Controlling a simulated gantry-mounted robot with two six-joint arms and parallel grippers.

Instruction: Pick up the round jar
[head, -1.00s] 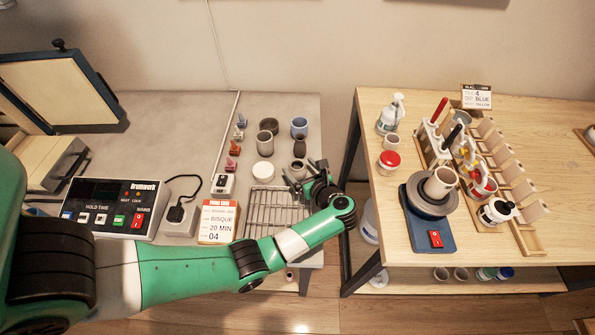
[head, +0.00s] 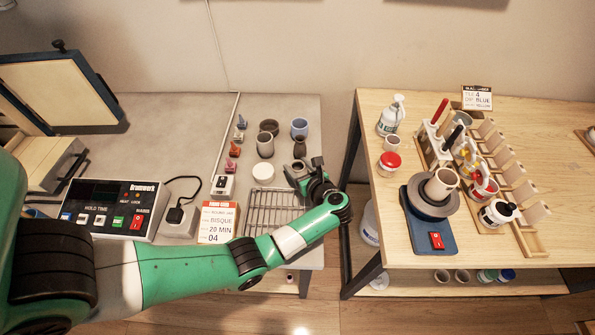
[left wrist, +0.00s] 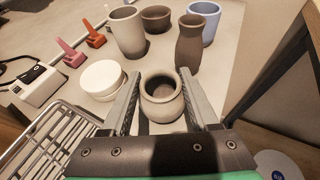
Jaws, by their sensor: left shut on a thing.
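The round jar (left wrist: 162,100) is a small brown-grey pot with a rounded belly and a flared rim. In the left wrist view it sits between the two fingers of my left gripper (left wrist: 160,92), which is shut on it. In the head view the jar (head: 299,165) shows small at the grey table's right side, partly covered by my left gripper (head: 302,167). The jar looks upright; I cannot tell whether it is clear of the table. My right gripper is in neither view.
Behind the jar stand a dark vase (left wrist: 190,42), a blue cup (left wrist: 207,18), a tall beige cup (left wrist: 127,32) and a brown bowl (left wrist: 157,18). A white round lidded pot (left wrist: 102,78) is at left. A wire rack (head: 268,212) lies in front. The table's right edge is close.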

